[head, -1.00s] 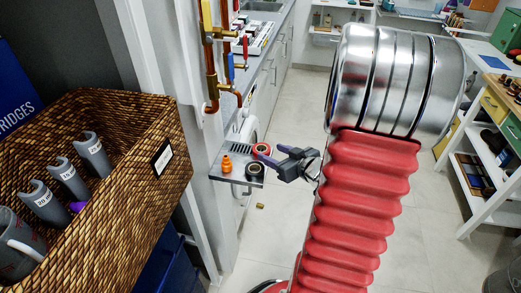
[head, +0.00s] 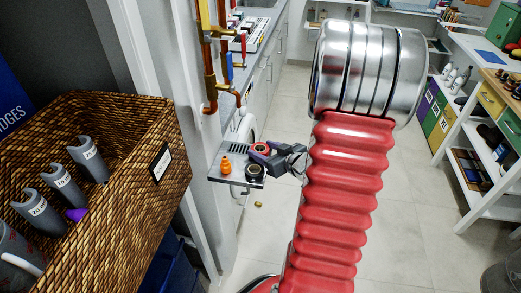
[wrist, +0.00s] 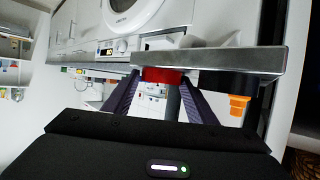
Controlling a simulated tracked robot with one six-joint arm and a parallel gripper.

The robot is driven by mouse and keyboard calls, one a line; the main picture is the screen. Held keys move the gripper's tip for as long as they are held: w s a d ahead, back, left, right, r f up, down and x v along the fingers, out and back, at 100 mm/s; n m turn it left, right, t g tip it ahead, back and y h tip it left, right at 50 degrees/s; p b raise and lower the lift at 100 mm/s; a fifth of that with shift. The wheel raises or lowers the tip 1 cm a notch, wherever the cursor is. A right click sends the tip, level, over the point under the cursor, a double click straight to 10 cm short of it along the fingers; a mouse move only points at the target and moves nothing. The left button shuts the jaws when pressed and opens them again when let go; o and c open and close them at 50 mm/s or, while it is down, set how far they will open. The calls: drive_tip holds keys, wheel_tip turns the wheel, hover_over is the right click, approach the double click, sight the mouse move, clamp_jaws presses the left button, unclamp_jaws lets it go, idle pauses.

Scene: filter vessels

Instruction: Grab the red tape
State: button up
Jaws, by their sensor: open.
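The red tape (head: 261,147) is a roll with a dark centre, lying on a small grey shelf (head: 228,176) by the wall. In the wrist view, which is upside down, the red tape (wrist: 163,75) shows at the shelf edge between my two dark fingers. My gripper (head: 258,156) is open at the shelf's right side, with its fingertips around or just short of the tape. I cannot tell whether either finger touches it. The head view shows part of the tape hidden behind the upper finger.
A black roll (head: 254,172) stands close in front of the red tape on the shelf. An orange object (head: 226,165) is to its left. Copper pipes (head: 209,75) rise on the wall behind. A wicker basket (head: 150,150) is at left.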

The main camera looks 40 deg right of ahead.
drive_tip(key=shift+c, duration=0.2)
drive_tip(key=c, duration=0.7)
drive_tip(key=shift+o, duration=0.2)
wheel_tip(320, 180, up, 10)
idle(0.4)
drive_tip(key=shift+w+a, duration=0.1)
drive_tip(key=shift+a, duration=0.05)
idle(0.4)
